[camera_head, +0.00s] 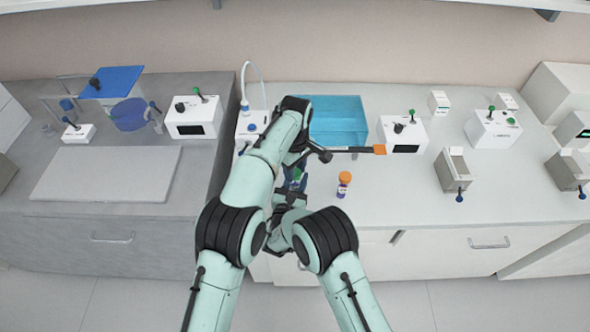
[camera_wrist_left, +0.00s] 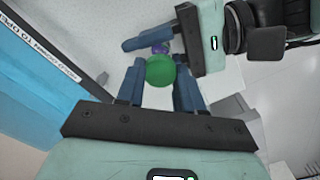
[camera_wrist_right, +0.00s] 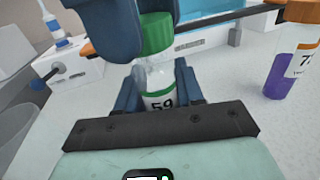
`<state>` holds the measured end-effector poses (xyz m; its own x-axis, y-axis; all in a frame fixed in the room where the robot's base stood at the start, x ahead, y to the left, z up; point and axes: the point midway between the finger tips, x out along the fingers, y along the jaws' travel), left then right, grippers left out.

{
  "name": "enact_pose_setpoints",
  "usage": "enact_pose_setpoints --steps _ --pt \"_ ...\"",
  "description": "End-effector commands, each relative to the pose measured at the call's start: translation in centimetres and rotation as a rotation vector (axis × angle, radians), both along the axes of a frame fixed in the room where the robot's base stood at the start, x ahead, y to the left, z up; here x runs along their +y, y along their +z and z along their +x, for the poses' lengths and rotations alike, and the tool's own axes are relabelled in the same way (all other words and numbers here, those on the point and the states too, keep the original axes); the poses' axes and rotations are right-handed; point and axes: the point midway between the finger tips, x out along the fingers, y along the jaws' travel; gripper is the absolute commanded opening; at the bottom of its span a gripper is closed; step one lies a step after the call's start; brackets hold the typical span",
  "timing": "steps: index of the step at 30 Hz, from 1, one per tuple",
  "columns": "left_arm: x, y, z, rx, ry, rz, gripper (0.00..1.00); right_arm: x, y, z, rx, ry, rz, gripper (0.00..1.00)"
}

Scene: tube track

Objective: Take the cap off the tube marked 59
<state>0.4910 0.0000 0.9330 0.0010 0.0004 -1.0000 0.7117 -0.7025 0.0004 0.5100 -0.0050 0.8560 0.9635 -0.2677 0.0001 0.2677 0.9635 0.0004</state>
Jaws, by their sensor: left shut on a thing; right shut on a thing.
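The tube marked 59 (camera_wrist_right: 160,100) is a clear vial with a white label and a green cap (camera_wrist_right: 156,34). It stands roughly upright between the fingers of my right gripper (camera_wrist_right: 158,92), which is shut on its body. My left gripper (camera_wrist_left: 158,88) is shut on the green cap, which also shows in the left wrist view (camera_wrist_left: 160,70). The cap sits at the top of the tube in the right wrist view. In the head view the left gripper (camera_head: 297,180) is above the counter front, and the arms largely hide the tube.
An orange-capped tube (camera_head: 344,182) with purple contents stands just right of the grippers; it also shows in the right wrist view (camera_wrist_right: 292,70). A blue open bin (camera_head: 338,122) is behind. White devices (camera_head: 402,134) stand to the right.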

Motion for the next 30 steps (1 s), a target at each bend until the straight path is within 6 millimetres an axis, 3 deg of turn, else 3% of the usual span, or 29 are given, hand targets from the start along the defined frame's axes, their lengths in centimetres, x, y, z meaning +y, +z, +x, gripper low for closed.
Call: enact_pose_setpoints --steps 22,30 --pt "0.0 1.6 0.0 0.0 0.0 0.0 0.0 0.0 0.0 0.0 0.0 0.0 0.0 0.0" --pt "-0.1 4.6 0.0 -0.002 -0.001 -0.001 0.0 0.0 0.0 0.0 0.0 0.0 0.0 0.0"
